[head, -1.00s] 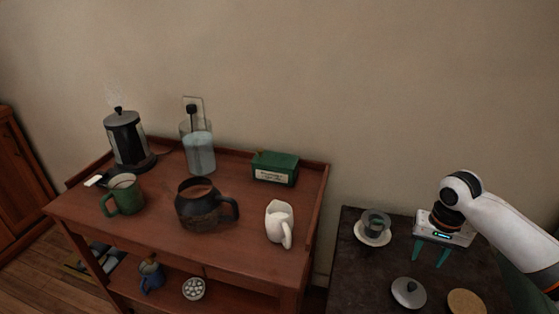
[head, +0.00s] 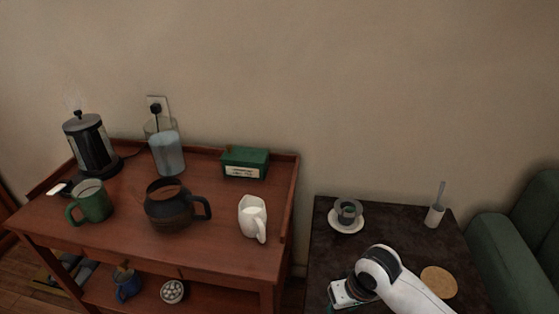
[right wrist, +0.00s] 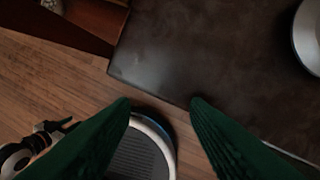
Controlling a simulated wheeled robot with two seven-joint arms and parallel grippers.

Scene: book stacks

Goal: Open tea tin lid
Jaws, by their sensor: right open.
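The tea tin (head: 246,162) is a green box with a pale label on its front. It stands at the back right of the wooden cart, and its lid looks closed. My right gripper (right wrist: 160,102) is open and empty in the right wrist view, its fingers over the front edge of the dark table and the floor. In the head view its white body (head: 347,293) is low over the dark table, to the right of the cart and well away from the tin. Its fingers are mostly cut off there. My left gripper is not in view.
On the cart (head: 105,225) stand a green mug (head: 91,203), a dark pot (head: 170,207), a white pitcher (head: 252,218), a glass jar (head: 166,152) and a kettle (head: 91,147). The dark table (head: 400,222) holds a cup on a saucer (head: 346,226) and a cork coaster (head: 438,282).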

